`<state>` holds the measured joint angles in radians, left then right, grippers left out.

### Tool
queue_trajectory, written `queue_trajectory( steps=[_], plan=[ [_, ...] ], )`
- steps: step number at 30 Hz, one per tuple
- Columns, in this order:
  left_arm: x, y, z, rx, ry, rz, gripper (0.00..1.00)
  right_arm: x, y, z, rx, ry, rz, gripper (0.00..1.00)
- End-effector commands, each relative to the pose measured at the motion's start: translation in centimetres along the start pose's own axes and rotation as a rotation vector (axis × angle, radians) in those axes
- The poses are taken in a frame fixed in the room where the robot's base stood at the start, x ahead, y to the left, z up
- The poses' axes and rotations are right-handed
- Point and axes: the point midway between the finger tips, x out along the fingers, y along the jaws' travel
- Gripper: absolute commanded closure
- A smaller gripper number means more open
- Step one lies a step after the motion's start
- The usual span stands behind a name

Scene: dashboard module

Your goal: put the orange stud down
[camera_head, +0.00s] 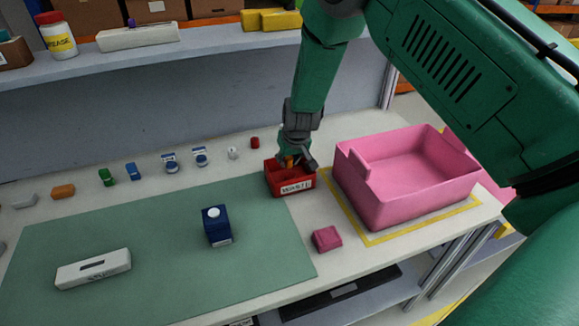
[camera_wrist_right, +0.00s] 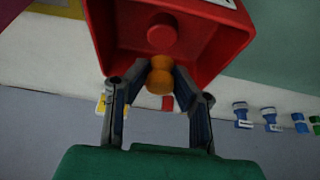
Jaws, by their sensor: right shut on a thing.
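The orange stud (camera_wrist_right: 160,80) is pinched between the fingertips of my right gripper (camera_wrist_right: 160,86) in the right wrist view. In the head view my right gripper (camera_head: 292,160) points down at the red bin (camera_head: 291,186), and a bit of orange shows between its fingers. In the wrist view the stud is at the mouth of the red bin (camera_wrist_right: 230,50). A red round piece (camera_wrist_right: 163,35) lies in the bin. I cannot tell whether the stud touches the bin. My left gripper is not in view.
A large pink bin (camera_head: 410,190) stands right of the red bin, and a pink block (camera_head: 327,238) lies in front. A blue box (camera_head: 216,226) and a white part (camera_head: 93,269) sit on the green mat (camera_head: 160,285). Several small parts line the back, under a shelf (camera_head: 200,48).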

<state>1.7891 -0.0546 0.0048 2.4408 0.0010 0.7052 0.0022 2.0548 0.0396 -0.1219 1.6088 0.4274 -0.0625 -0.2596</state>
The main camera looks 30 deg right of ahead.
Motion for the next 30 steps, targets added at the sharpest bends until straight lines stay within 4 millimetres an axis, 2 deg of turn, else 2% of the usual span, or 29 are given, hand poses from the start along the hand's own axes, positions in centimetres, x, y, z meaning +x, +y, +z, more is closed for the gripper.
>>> queue_trajectory(
  steps=[3, 6, 19, 20, 21, 22, 30],
  plan=[
    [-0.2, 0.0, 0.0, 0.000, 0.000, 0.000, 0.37, 1.8, 0.2, 0.8, 0.002, -0.004, -0.001, 1.00],
    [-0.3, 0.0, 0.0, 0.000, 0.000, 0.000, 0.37, 2.7, 0.3, 1.0, 0.003, -0.003, -0.003, 1.00],
    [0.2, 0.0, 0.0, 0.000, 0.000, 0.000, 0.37, 3.3, 0.3, 1.3, 0.002, -0.002, -0.003, 1.00],
    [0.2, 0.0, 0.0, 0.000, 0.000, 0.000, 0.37, 3.3, 0.2, 1.3, 0.002, -0.002, -0.003, 0.77],
    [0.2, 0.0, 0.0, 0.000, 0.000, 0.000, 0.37, 3.2, 0.2, 1.3, 0.002, -0.002, -0.002, 0.63],
    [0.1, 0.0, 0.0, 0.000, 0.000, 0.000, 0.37, 3.2, 0.2, 1.3, 0.002, -0.002, -0.002, 0.59],
    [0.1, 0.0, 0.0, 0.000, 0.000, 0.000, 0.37, 3.2, 0.2, 1.3, 0.002, -0.002, -0.003, 0.59]
  ],
)
